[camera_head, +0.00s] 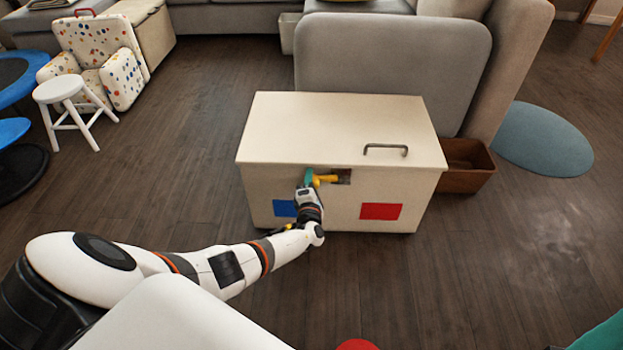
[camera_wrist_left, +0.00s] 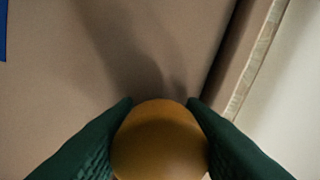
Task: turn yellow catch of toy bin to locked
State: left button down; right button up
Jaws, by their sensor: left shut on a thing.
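The toy bin (camera_head: 280,187) is a cream box with a closed lid (camera_head: 325,125) and a dark lid handle (camera_head: 386,150). Its yellow catch (camera_head: 325,179) sits on the front face just under the lid, pointing sideways. My left gripper (camera_head: 310,178) is at the catch's left end. In the left wrist view its two dark green fingers are shut on the rounded yellow end of the catch (camera_wrist_left: 160,140), one on each side. The fingers partly hide the catch in the head view. My right gripper is not in view.
A blue square (camera_head: 284,208) and a red square (camera_head: 381,211) mark the bin's front, left and right of the catch. A brown box (camera_head: 465,166) stands close at the bin's right. A white stool (camera_head: 68,103) is far left. The floor in front is mostly clear.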

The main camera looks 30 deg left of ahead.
pick_arm(q)
jog(key=shift+m, duration=0.4)
jog(key=c, duration=0.9)
grip_release()
